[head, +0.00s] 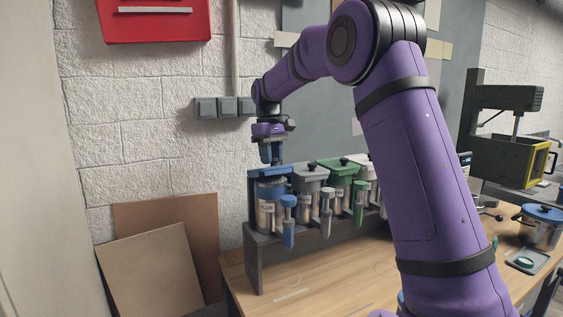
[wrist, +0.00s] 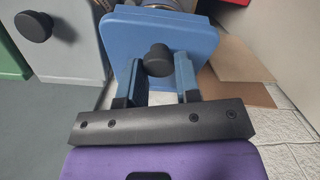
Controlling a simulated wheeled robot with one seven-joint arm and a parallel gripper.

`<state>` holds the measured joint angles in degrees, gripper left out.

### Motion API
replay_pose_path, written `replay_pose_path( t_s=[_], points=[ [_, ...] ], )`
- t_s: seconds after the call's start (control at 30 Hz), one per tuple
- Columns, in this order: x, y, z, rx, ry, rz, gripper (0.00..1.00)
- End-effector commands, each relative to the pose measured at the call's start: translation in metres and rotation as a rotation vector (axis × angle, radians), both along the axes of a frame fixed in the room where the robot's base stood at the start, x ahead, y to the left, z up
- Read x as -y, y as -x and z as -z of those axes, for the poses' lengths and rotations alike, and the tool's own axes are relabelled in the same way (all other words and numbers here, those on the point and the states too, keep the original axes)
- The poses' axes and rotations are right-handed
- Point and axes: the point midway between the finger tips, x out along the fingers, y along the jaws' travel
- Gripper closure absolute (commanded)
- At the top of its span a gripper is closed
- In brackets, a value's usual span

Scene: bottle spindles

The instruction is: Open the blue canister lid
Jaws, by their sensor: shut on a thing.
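The blue canister (head: 270,205) stands at the left end of the rack with its blue lid (head: 262,173) on top. In the head view the lid looks level on the canister; I cannot tell whether there is a gap under it. My gripper (head: 271,160) points straight down over this lid. In the wrist view the two blue fingers of my gripper (wrist: 158,68) are shut on the dark round knob (wrist: 157,59) of the blue lid (wrist: 190,28). The knob is hidden in the head view.
Grey (head: 311,173) and green (head: 342,172) lidded canisters stand close to the right along the rack (head: 256,262). A blue dispensing spout (head: 288,222) hangs in front. Grey wall boxes (head: 218,107) sit behind my wrist. The tabletop (head: 310,285) in front is mostly clear.

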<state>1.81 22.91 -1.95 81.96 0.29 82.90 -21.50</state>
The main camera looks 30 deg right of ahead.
Motion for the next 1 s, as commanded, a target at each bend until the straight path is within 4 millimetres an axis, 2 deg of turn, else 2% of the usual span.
replay_pose_path(
  t_s=[0.2, 0.6, 1.0],
  points=[
    [0.000, -0.017, -0.013, 0.010, 0.001, 0.002, 1.00],
    [0.001, -0.049, -0.023, 0.008, 0.002, 0.003, 1.00],
    [0.003, -0.067, -0.022, -0.206, 0.003, 0.006, 1.00]
  ],
)
